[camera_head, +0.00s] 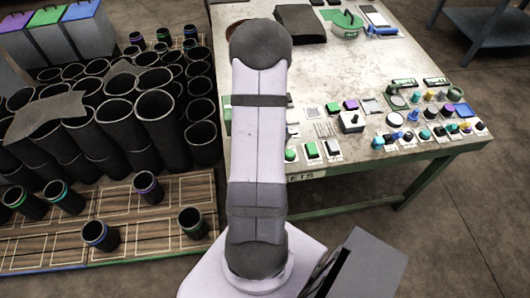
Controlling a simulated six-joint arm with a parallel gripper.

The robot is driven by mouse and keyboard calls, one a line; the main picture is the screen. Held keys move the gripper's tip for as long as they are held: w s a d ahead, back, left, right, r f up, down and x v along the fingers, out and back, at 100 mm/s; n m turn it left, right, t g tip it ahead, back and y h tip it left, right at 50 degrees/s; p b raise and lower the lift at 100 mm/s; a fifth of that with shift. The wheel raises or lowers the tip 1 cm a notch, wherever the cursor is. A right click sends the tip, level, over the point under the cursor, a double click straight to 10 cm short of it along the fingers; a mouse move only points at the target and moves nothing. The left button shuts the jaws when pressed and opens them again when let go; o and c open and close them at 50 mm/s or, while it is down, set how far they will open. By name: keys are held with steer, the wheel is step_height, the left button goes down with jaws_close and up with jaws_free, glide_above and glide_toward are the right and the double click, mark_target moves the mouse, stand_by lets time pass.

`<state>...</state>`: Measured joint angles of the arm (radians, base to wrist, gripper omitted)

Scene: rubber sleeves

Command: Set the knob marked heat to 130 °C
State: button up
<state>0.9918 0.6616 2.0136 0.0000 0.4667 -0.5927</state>
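The worktable (300,85) carries a cluster of controls near its front right. A box with a pale knob (351,119) sits at the middle of the front part. Pale round knobs or dials also show to its right, one higher (398,102) and one lower (394,119). Their markings are too small to read, so I cannot tell which is heat or where it points. My arm stands upright in the middle of the picture and covers the table's left part. My gripper is not visible.
Green and black push buttons (311,151) line the front edge. Several coloured knobs (440,130) crowd the right corner. Black sleeves (155,112) fill the left, beside a wooden pallet (150,235).

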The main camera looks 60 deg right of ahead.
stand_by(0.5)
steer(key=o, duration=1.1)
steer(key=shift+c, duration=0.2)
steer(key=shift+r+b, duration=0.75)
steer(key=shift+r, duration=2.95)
